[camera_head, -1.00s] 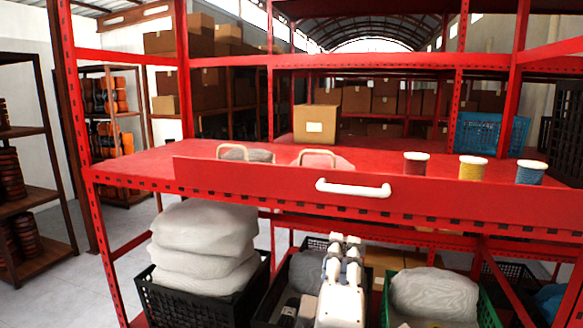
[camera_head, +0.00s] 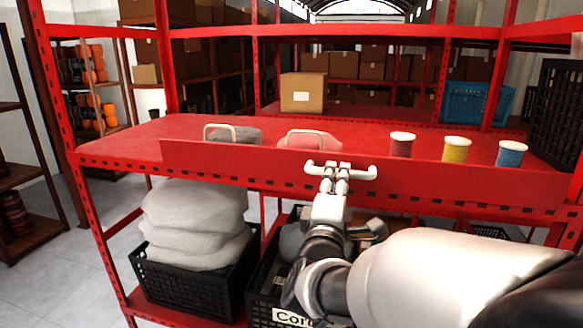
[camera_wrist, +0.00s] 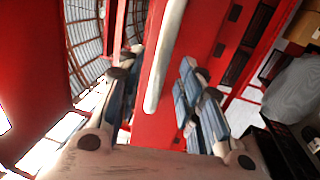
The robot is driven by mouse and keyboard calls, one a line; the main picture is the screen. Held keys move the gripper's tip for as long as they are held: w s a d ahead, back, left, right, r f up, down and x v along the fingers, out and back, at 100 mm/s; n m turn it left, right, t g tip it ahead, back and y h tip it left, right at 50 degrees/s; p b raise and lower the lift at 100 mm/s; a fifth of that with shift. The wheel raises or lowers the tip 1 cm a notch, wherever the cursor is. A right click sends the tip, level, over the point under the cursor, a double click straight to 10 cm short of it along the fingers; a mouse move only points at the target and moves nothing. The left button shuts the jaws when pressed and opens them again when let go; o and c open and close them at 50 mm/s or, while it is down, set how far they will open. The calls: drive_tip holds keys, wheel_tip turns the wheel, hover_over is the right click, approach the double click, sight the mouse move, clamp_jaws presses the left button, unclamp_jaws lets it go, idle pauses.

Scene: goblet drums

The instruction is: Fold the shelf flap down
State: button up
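The red shelf flap (camera_head: 225,163) stands upright along the front edge of the red shelf board (camera_head: 135,140). Its white bar handle (camera_head: 358,173) is partly hidden by my gripper (camera_head: 328,170) in the head view. In the wrist view, the flap (camera_wrist: 195,45) and its white handle (camera_wrist: 165,55) run up the middle. My gripper (camera_wrist: 160,92) has its fingers spread, one on each side of the handle. I cannot tell whether either finger touches it.
A cardboard box (camera_head: 302,93) stands further back. A black crate with sacks (camera_head: 195,280) sits below.

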sight(338, 173)
drive_tip(key=shift+x, duration=1.8)
drive_tip(key=shift+c, duration=0.4)
clamp_jaws()
